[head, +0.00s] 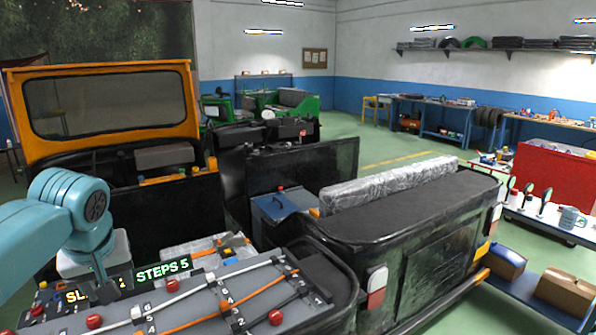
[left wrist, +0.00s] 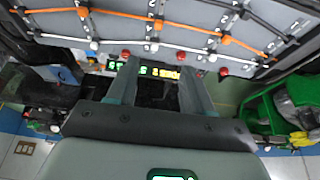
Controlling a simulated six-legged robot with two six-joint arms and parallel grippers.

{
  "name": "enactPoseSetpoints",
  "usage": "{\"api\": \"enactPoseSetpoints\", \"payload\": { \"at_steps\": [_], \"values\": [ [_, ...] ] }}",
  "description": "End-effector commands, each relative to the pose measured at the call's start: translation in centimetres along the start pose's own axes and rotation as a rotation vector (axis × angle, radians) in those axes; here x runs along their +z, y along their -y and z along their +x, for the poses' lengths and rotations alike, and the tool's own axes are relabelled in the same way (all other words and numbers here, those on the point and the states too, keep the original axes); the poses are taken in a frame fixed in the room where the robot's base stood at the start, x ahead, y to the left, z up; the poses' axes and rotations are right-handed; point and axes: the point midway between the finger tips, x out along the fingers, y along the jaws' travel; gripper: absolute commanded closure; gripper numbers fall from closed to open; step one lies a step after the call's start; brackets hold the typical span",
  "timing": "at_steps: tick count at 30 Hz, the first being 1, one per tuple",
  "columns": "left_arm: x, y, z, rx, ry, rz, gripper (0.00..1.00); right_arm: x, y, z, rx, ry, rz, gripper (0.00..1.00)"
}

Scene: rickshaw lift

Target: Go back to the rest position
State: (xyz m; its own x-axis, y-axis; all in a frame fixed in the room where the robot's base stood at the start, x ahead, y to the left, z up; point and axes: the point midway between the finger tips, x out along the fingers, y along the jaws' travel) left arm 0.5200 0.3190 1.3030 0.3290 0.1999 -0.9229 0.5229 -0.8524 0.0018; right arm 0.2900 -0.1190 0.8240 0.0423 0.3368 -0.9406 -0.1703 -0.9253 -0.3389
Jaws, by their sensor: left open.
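My left arm comes in from the left in the head view, and its gripper (head: 104,287) points down at the far edge of a grey wiring board (head: 205,310). In the left wrist view the two fingers of the left gripper (left wrist: 158,82) are spread apart with nothing between them. The board carries orange, white and black cables with red and white knobs, and it also shows at the top of the left wrist view (left wrist: 180,22). My right gripper is in neither view.
A black rickshaw body (head: 400,245) with a plastic-wrapped seat back (head: 390,185) fills the middle. An orange windscreen frame (head: 105,68) stands behind my arm. A red cabinet (head: 553,172) and a low blue bench (head: 530,295) are at the right. Green floor (head: 360,155) is open beyond.

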Motion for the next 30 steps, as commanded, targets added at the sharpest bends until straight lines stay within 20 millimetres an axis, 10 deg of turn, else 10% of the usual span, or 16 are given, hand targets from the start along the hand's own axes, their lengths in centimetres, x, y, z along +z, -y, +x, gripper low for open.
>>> {"api": "enactPoseSetpoints", "payload": {
  "at_steps": [17, 24, 30],
  "values": [
    [8.4, -8.2, 16.7, 0.169, 0.165, 0.270, 0.49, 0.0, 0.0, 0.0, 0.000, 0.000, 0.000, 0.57],
    [22.4, -10.7, 27.9, 0.336, 0.326, 0.357, 0.49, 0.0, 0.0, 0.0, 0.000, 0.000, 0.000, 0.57],
    [34.9, -9.3, 32.5, 0.419, 0.419, 0.335, 0.49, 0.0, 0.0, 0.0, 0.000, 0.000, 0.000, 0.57]
  ]
}}
